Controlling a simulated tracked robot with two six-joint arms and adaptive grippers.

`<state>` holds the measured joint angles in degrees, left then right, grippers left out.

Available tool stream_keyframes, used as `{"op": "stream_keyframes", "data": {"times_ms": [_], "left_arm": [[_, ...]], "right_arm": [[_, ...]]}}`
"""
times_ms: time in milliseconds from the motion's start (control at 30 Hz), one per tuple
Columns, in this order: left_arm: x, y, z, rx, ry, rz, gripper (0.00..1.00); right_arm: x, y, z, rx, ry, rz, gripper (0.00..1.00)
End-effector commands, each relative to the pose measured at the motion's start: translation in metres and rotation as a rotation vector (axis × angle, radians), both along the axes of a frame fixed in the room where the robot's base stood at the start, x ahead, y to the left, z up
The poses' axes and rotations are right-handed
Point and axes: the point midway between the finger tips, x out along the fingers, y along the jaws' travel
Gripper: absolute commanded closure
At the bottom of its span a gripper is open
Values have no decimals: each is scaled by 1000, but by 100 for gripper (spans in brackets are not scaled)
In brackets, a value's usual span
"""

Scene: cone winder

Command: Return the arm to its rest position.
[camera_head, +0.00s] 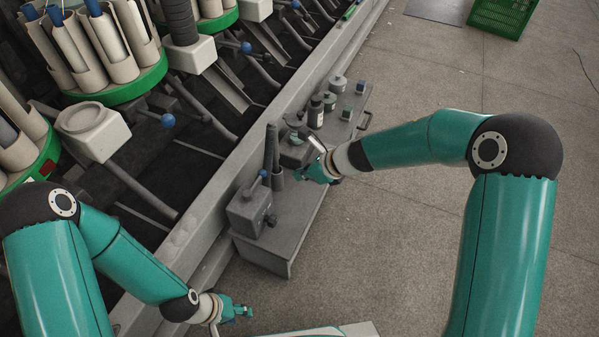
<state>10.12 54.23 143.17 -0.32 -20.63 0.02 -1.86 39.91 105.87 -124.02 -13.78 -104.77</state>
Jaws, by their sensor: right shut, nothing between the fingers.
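My right arm reaches in from the right, and its gripper (318,168) is over the grey bench beside the winding machine. It is shut, with nothing seen between its fingers, close to a dark container on the bench; I cannot tell if they touch. My left arm comes in from the left and is bent downward. Its gripper (238,311) is low in the picture, clear of the bench, small and seen from behind, so I cannot tell whether its fingers are apart.
The grey bench (285,240) holds a vise-like block (248,210), dark upright rods (271,155) and several small containers (316,112). The winding machine (120,150) fills the left. A green crate (502,14) stands at the top right. Open floor (420,215) lies right of the bench.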

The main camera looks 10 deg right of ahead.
Motion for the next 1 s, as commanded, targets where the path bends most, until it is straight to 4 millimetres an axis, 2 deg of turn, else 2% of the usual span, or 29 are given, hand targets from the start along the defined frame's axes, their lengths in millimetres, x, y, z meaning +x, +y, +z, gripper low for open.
{"op": "stream_keyframes", "data": {"times_ms": [367, 467, 567, 600, 667, 767, 867, 1000], "left_arm": [[0, 0, 0, 0, 0, 0, 60], [0, 0, 0, 0, 0, 0, 60], [0, 0, 0, 0, 0, 0, 60], [0, 0, 0, 0, 0, 0, 60], [0, 0, 0, 0, 0, 0, 60], [0, 0, 0, 0, 0, 0, 60], [0, 0, 0, 0, 0, 0, 60], [0, 0, 0, 0, 0, 0, 60]], "right_arm": [[1, -3, -2, 0, 3, -6, 100], [-3, -12, -18, 0, 35, -22, 100], [-26, -16, -50, 25, 135, -64, 100], [-41, -16, -65, 61, 207, -119, 100], [-62, -14, -83, 128, 326, -231, 100], [-98, -10, -109, 268, 571, -513, 100], [-131, -7, -129, 405, 829, -861, 100], [-174, -7, -151, 572, 1161, -1411, 100]]}}
